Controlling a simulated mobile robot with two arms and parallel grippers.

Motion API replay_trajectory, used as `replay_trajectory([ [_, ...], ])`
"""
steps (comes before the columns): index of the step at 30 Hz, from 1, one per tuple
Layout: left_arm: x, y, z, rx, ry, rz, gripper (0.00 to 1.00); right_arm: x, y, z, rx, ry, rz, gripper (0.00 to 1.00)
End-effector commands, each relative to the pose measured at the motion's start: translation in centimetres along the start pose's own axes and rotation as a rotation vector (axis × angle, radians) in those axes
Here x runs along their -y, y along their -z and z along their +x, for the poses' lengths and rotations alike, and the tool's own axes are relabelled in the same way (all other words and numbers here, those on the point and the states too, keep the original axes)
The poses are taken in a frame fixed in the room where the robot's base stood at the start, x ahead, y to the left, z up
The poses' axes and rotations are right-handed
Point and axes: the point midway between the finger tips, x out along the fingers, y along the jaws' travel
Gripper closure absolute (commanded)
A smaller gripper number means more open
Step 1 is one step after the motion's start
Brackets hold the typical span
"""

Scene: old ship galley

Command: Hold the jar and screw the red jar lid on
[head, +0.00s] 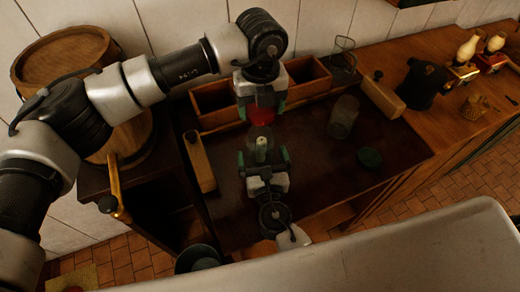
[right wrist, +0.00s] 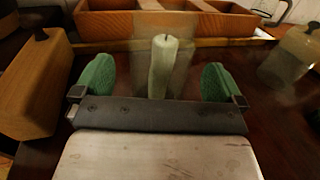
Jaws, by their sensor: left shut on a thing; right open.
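A clear glass jar (head: 261,144) with a pale candle inside stands upright on the dark board. It also shows in the right wrist view (right wrist: 187,75), straight ahead with the candle (right wrist: 163,68) in it. My left gripper (head: 262,103) is shut on the red lid (head: 262,116) and holds it just behind or above the jar; the exact gap is hard to tell. My right gripper (head: 264,160) is open, its green fingers (right wrist: 217,82) on the near left and right of the jar, not clamped on it. The left gripper does not show in the right wrist view.
A second glass jar (head: 343,117) and a green lid (head: 369,158) are to the right. Wooden blocks with dark knobs stand left (head: 198,162) and right (head: 383,96). A compartmented wooden box (head: 215,105) is behind. A dark pot (head: 422,85) stands farther right.

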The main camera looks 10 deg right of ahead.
Motion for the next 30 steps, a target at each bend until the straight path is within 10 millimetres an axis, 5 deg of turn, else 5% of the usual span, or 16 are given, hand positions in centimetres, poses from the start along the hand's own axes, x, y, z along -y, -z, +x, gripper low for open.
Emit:
replay_trajectory([
  [6, 0.0, 0.0, 0.0, 0.0, 0.0, 0.0, 0.51, 0.0, 0.0, 2.0, 0.0, 0.001, 0.001, 0.0],
  [17, 0.0, 0.0, 0.0, 0.0, 0.0, 0.0, 0.51, 0.0, 0.0, 2.4, 0.0, 0.0, 0.0, 0.0],
  [30, 0.0, 0.0, 0.0, 0.0, 0.0, 0.0, 0.51, 0.0, 0.0, 2.3, 0.0, 0.0, -0.001, 0.67],
])
